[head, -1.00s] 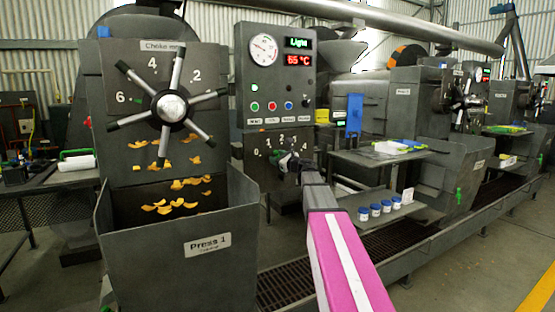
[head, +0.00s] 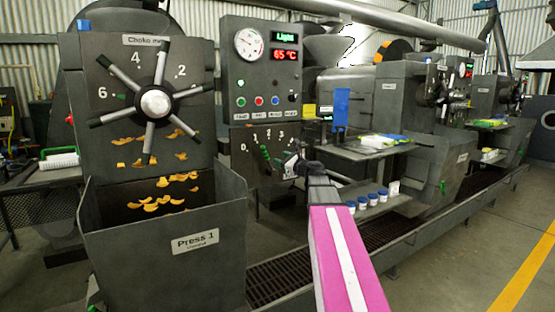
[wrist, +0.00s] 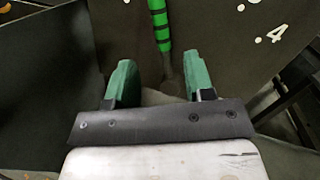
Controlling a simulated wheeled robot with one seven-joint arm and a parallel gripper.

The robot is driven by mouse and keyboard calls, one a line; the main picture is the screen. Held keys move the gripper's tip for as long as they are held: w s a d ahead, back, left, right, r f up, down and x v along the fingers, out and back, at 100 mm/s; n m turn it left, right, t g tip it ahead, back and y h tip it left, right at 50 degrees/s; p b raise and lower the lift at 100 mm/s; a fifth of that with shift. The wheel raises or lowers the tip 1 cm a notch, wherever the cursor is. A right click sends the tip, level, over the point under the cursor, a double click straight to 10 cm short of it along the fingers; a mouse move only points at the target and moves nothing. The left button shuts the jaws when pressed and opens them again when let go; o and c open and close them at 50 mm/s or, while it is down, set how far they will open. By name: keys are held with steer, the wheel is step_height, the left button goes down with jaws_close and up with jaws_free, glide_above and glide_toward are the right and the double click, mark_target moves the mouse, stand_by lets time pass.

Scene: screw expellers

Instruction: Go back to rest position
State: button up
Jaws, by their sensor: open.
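My gripper (wrist: 162,85) shows in the wrist view with its two green fingers apart and nothing between them. Beyond the fingertips, a green-and-black banded lever handle (wrist: 160,25) rises against a dark panel, apart from the fingers. In the head view my gripper (head: 291,165) is small at the end of my pink-and-white arm. It is in front of the lower right of the numbered lever panel (head: 250,170). The green lever handle (head: 265,156) stands to the left of my gripper there. Exact finger spacing is hard to see in the head view.
The Press 1 bin (head: 160,260) with its choke handwheel (head: 155,104) stands at left. A gauge panel (head: 260,70) reads 65 °C. A shelf with several blue-lidded jars (head: 372,200) is right of my arm. Open floor (head: 470,240) lies at right.

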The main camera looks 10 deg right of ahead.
steer(key=s+a+f+n+g+h, duration=0.1)
steer(key=s+a+f+n+g, duration=0.25)
steer(key=f, duration=0.45)
steer(key=s+a+f+n+g+h, duration=0.1)
steer(key=s+a+f+n+g, duration=0.3)
steer(key=f, duration=0.5)
steer(key=s+a+f+n+g, duration=0.25)
steer(key=s+f+n, duration=0.2)
steer(key=f, duration=0.35)
steer(key=s+f+n+g+h, duration=0.6)
steer(key=s+f+n+h, duration=0.2)
steer(key=s+f+n, duration=0.5)
steer(key=s+f, duration=0.4)
steer(key=shift+s+d+f, duration=0.2)
steer(key=shift+d+f, duration=0.05)
steer(key=shift+d, duration=0.15)
